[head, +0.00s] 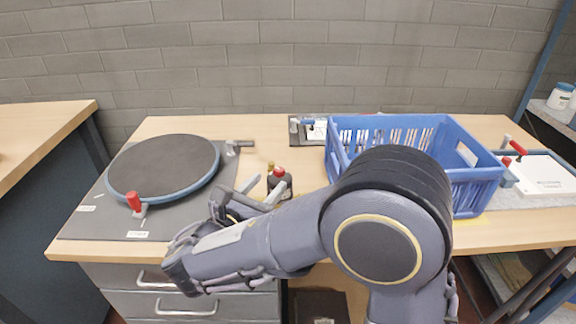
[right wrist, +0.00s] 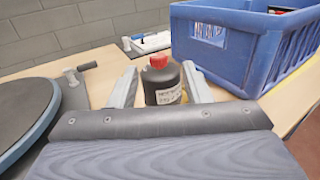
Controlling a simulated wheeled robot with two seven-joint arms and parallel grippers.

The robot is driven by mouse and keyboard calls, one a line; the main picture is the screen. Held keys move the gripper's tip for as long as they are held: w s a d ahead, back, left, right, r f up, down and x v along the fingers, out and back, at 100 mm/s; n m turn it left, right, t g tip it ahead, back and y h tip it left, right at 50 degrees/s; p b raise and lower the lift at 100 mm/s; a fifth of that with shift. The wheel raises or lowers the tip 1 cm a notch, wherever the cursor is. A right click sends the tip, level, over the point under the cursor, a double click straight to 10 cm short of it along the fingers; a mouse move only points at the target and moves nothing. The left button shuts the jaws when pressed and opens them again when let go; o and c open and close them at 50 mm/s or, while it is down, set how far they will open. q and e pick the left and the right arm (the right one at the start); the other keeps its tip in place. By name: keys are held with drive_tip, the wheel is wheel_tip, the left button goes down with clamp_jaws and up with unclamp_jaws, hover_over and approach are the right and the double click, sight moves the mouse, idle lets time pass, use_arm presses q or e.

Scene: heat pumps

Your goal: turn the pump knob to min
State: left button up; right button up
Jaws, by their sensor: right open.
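The pump is a small dark cylinder (right wrist: 164,88) with a pale printed label, standing upright on the wooden bench. Its red knob (right wrist: 158,61) is on top. In the head view, the pump (head: 287,184) and its red knob (head: 279,171) show just beyond my right gripper (head: 267,186). My right gripper is open; in the right wrist view its fingers (right wrist: 160,67) flank the pump left and right. I cannot tell whether either finger touches it. The knob's min mark cannot be read. My left gripper is not in view.
A round dark plate (head: 165,163) with a red-handled clamp (head: 135,202) lies at left. A blue crate (head: 478,190) stands at right, close to the pump. A small dark board (head: 298,134) lies behind. Bare wood (head: 250,130) lies behind the pump.

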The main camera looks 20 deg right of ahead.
sight(282, 167)
drive_tip(key=shift+w+d+f, duration=0.2)
drive_tip(key=shift+w+d, duration=0.2)
drive_tip(key=shift+w, duration=0.15)
drive_tip(key=x, duration=0.7)
drive_tip(key=shift+w+d+r+b, duration=0.1)
drive_tip(key=shift+r+b, duration=0.1)
drive_tip(key=shift+b, duration=0.2)
clamp_jaws()
drive_tip(key=shift+r+n+t+y+p, duration=0.2)
drive_tip(key=shift+n+t+y+p, duration=0.3)
drive_tip(key=shift+n+t, duration=0.1)
drive_tip(key=shift+f+n+t+y, duration=0.15)
drive_tip(key=shift+n+t+y, duration=0.35)
drive_tip(key=shift+y, duration=0.1)
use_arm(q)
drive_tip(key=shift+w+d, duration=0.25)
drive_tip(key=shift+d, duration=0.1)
use_arm(e)
drive_tip(key=shift+w+a+n+t+y, duration=0.15)
drive_tip(key=shift+a+n+t+y, duration=0.1)
drive_tip(key=shift+n+t+y, duration=0.45)
unclamp_jaws()
